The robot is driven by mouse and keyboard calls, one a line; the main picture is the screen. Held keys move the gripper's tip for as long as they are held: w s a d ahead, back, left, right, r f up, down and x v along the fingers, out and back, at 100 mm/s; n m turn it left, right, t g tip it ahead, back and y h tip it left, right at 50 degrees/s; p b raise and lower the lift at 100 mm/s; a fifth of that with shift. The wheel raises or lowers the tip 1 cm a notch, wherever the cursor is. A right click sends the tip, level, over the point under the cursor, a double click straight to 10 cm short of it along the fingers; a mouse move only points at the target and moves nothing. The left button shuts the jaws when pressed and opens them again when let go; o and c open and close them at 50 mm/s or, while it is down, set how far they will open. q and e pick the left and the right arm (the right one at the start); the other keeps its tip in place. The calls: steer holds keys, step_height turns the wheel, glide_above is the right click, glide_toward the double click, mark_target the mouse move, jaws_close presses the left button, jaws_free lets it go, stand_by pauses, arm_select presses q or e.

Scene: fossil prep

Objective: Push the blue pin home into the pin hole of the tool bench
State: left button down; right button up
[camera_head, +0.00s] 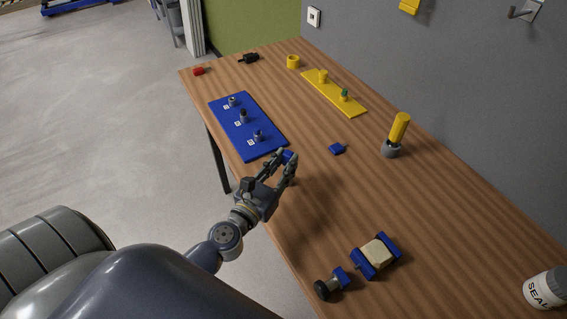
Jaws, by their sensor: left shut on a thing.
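My left gripper (282,162) reaches in over the near left edge of the wooden bench (335,205). It is shut on a small blue piece (288,157), which looks like the blue pin. The fingers hide most of it. I cannot make out the pin hole. My right gripper is out of view.
A small blue block (337,149) lies right of the gripper. A blue-jawed vise (388,245) grips a cream block nearer me. A white can (545,290) stands far right.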

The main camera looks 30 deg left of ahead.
arm_select(q)
steer(key=shift+f+b, duration=1.75)
steer(key=shift+f, duration=0.15)
steer(key=shift+f, duration=0.25)
stand_by(0.5)
steer(key=c, duration=1.3)
jaws_free()
steer(key=shift+r, duration=0.1)
steer(key=s+b, duration=0.3)
steer(key=s, duration=0.4)
steer(key=shift+b, duration=0.3)
